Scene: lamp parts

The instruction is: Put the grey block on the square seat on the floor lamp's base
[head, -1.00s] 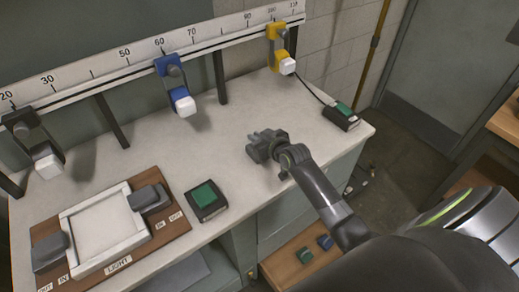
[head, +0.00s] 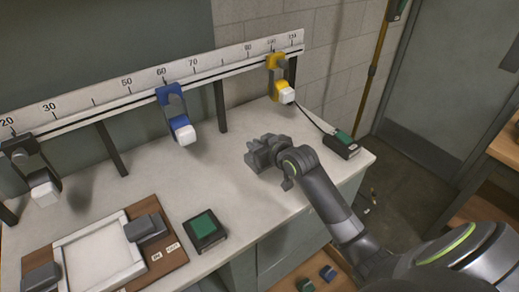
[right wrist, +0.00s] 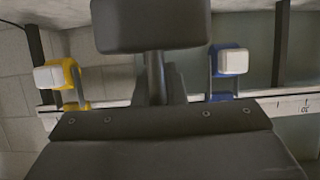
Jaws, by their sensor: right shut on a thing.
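My right gripper (head: 256,152) is over the pale bench top in the head view, with its arm coming in from the lower right. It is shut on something. In the right wrist view a dark grey block (right wrist: 150,25) with a narrow stem fills the top centre, above the dark gripper body; I take it as the held grey block. Its edges blend with the gripper in the head view. My left gripper is in neither view. I do not see a floor lamp or its square seat.
A ruled rail (head: 125,87) with black, blue (head: 171,100) and yellow (head: 275,75) holders runs along the bench's back. A green-topped box (head: 205,230) and a board with a white square frame (head: 143,262) are at lower left. Another green-topped box (head: 343,145) stands right.

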